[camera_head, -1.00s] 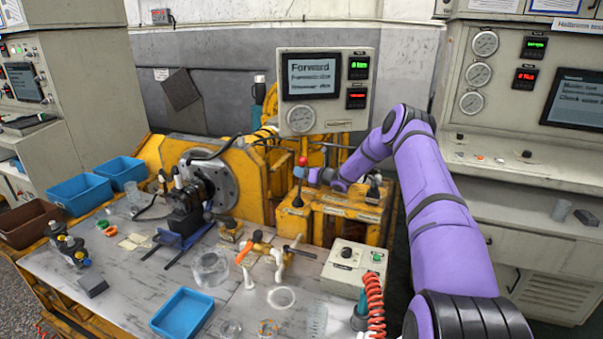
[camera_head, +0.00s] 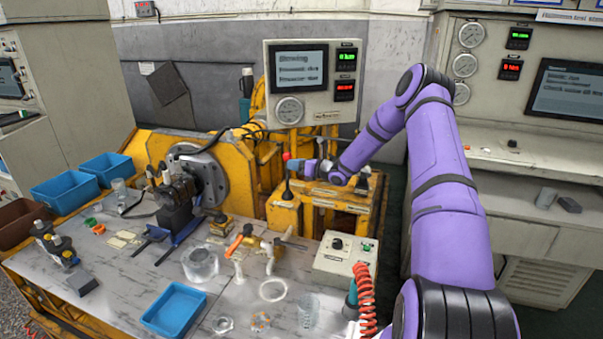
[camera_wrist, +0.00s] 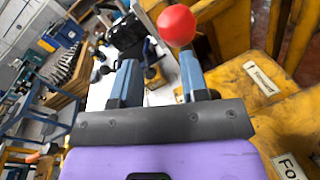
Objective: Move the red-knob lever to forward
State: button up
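The red-knob lever has a round red knob (camera_head: 286,156) on a dark stem that stands nearly upright on the yellow valve block (camera_head: 318,192). My gripper (camera_head: 309,168) is just right of the knob in the head view. In the wrist view the two grey-blue fingers of my gripper (camera_wrist: 158,82) are spread apart with nothing held between them. The red knob (camera_wrist: 177,25) shows beyond the fingertips, nearer the right finger; contact cannot be told. The grey screen panel (camera_head: 300,120) behind the block shows a blurred word that no longer looks like "Forward".
A second dark lever (camera_head: 363,181) stands on the block to the right of my gripper. A control box (camera_head: 345,258) with a coiled red hose is in front. Labelled plates (camera_wrist: 263,77) lie on the yellow block. The workbench (camera_head: 120,290) at left holds blue bins and loose parts.

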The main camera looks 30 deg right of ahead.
jog(key=s+a, duration=0.2)
jog(key=s, duration=0.5)
jog(key=shift+r, duration=0.3)
jog(key=shift+a, duration=0.1)
